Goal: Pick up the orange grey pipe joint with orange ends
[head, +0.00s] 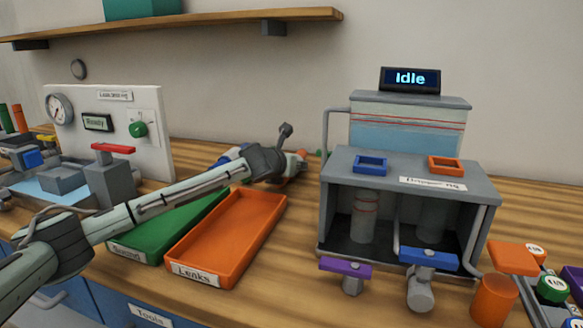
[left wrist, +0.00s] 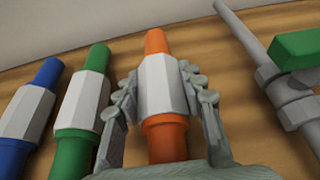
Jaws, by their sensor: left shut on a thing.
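The grey pipe joint with orange ends (left wrist: 160,85) is in the middle of the left wrist view, between the fingers of my left gripper (left wrist: 165,88). The fingers are shut on its grey middle part. It appears to be at the wooden counter; I cannot tell whether it is lifted. In the head view my left gripper (head: 280,165) reaches to the back of the counter, behind the orange tray, and mostly hides the joint. My right gripper is not in view.
A grey pipe with a green handle (left wrist: 296,50) is on the right. The orange Leaks tray (head: 232,240) and green tray (head: 160,232) look empty. A grey skid (head: 420,180) stands right.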

